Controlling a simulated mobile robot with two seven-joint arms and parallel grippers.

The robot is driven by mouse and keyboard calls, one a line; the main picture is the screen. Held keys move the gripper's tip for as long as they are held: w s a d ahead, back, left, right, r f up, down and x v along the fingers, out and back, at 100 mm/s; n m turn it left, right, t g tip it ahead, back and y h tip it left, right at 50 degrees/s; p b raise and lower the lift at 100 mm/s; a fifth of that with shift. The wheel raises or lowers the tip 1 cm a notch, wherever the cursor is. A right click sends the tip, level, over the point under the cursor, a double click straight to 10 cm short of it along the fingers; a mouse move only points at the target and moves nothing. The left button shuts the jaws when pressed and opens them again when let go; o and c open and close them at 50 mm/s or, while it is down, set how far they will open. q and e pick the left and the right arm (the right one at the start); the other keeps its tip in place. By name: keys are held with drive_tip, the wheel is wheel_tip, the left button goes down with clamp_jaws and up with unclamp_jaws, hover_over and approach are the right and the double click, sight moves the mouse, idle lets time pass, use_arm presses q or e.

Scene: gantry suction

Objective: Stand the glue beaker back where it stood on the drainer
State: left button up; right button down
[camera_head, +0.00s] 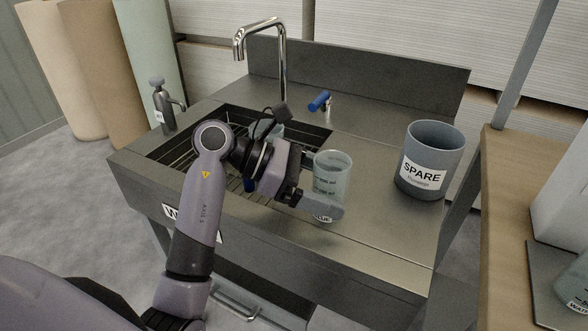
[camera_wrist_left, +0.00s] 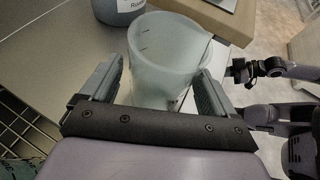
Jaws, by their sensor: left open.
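The glue beaker (camera_head: 332,172) is a clear, bluish cup with marks on its side. It stands upright on the steel surface right of the basin, its label partly hidden by a finger. My left gripper (camera_head: 318,204) is open, with its fingers on either side of the beaker. In the left wrist view the beaker (camera_wrist_left: 168,55) lies between the two spread fingers (camera_wrist_left: 155,92), with a small gap visible at the left finger. The drainer (camera_head: 375,225) is the bare steel top around it. A dark arm, apparently my right, shows at the right of the wrist view; its jaws are unclear.
A grey SPARE bucket (camera_head: 431,145) stands right of the beaker. The basin (camera_head: 178,152) with a wire rack is left, partly behind my arm. A tap (camera_head: 283,60), a blue-handled valve (camera_head: 320,100) and a grey dispenser (camera_head: 163,108) stand around it. A wooden bench (camera_head: 500,190) is at right.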

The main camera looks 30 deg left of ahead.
use_arm(q)
drive_tip(key=v, duration=1.1)
drive_tip(key=shift+a, duration=0.35)
drive_tip(key=shift+s+r, duration=0.1)
drive_tip(key=shift+r, duration=0.05)
